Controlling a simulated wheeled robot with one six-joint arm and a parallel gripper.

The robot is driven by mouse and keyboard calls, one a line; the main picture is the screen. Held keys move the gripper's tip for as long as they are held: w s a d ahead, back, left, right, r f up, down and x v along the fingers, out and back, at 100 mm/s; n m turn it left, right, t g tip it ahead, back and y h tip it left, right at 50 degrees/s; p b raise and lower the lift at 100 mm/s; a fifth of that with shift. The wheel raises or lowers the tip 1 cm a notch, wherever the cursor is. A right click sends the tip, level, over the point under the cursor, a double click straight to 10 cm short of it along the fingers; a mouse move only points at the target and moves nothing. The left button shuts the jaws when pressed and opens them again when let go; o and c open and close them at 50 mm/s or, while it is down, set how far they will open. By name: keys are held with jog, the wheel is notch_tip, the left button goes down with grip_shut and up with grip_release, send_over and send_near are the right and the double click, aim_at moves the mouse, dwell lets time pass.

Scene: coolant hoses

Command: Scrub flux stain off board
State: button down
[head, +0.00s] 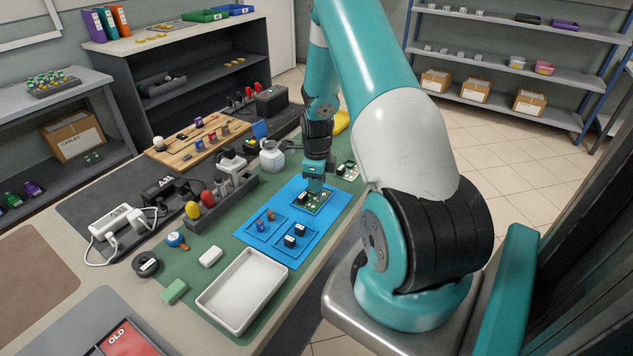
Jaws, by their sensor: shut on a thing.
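A green circuit board (318,203) lies on the blue mat (268,215) near its far right edge. My gripper (314,186) points down right over the board and covers part of it. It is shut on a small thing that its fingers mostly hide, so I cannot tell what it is. I cannot tell whether that thing touches the board. No stain can be made out at this size.
Small parts (290,241) sit on the mat's near part. A white tray (243,291), a white block (210,257) and a green block (173,292) lie nearer.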

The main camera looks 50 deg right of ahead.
jog(key=shift+d, duration=0.15)
jog(key=shift+r+p, duration=1.25)
jog(key=shift+r, duration=0.3)
jog(key=shift+d+f, duration=0.1)
jog(key=shift+f, duration=0.1)
jog(key=shift+d+f+b, duration=0.6)
jog(key=shift+f+b, duration=0.1)
jog(key=shift+b, duration=0.05)
jog(key=shift+w+d+f, duration=0.1)
jog(key=shift+d+f, duration=0.2)
jog(key=shift+d, duration=0.15)
jog(key=shift+f+b, duration=0.35)
jog(key=shift+b, duration=0.15)
jog(key=shift+d, duration=0.25)
jog(key=shift+a, duration=0.2)
